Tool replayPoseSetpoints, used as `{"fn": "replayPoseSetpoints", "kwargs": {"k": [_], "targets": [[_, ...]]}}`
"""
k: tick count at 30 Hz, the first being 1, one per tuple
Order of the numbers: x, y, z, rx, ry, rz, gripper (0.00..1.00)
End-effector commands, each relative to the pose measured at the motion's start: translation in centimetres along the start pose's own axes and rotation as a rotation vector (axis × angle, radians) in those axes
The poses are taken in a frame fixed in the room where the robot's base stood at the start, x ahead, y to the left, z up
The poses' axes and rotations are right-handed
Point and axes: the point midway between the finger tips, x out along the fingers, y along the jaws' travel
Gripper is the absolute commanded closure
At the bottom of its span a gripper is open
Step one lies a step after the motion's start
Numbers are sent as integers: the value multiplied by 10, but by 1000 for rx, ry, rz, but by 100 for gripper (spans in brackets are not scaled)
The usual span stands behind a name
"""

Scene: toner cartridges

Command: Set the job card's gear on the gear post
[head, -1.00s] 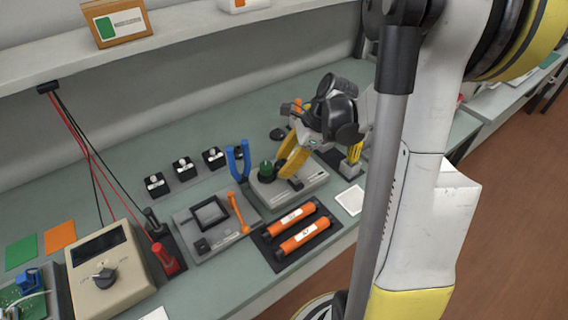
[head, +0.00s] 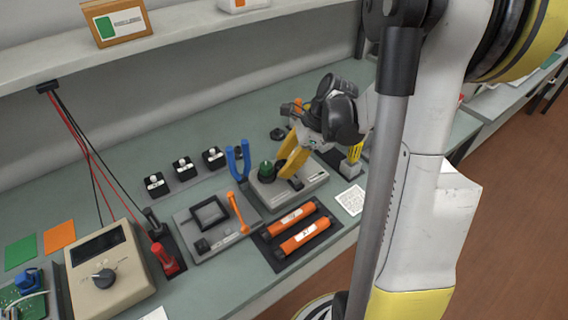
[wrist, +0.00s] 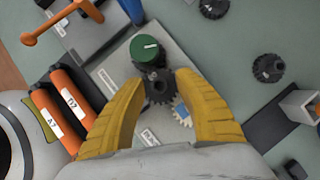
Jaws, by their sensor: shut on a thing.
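My gripper (wrist: 160,80) is shut on a dark toothed gear (wrist: 159,88), held between the yellow fingertips over the grey station plate (wrist: 112,66). In the head view my gripper (head: 290,172) is over the same station (head: 312,181), beside the green knob (head: 265,170). The green knob (wrist: 146,48) is just beyond the held gear in the wrist view. A pale gear with a blue part (wrist: 181,112) lies beside the right finger. The gear post is not clearly visible; I cannot tell whether the held gear is around it. A printed white card (head: 351,200) lies right of the station.
Loose dark gears (wrist: 268,68) lie on the bench at the right of the wrist view. Orange cartridges (head: 302,239) lie in a dark tray in front. Blue-handled pliers (head: 238,160) stand close left of the station.

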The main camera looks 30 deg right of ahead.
Motion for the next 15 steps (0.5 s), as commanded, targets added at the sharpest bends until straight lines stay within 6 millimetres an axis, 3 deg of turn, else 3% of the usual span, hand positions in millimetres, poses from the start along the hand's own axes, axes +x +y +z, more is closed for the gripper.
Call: {"fn": "replayPoseSetpoints", "kwargs": {"k": [15], "targets": [[-3,0,1,0,0,0,84]]}}
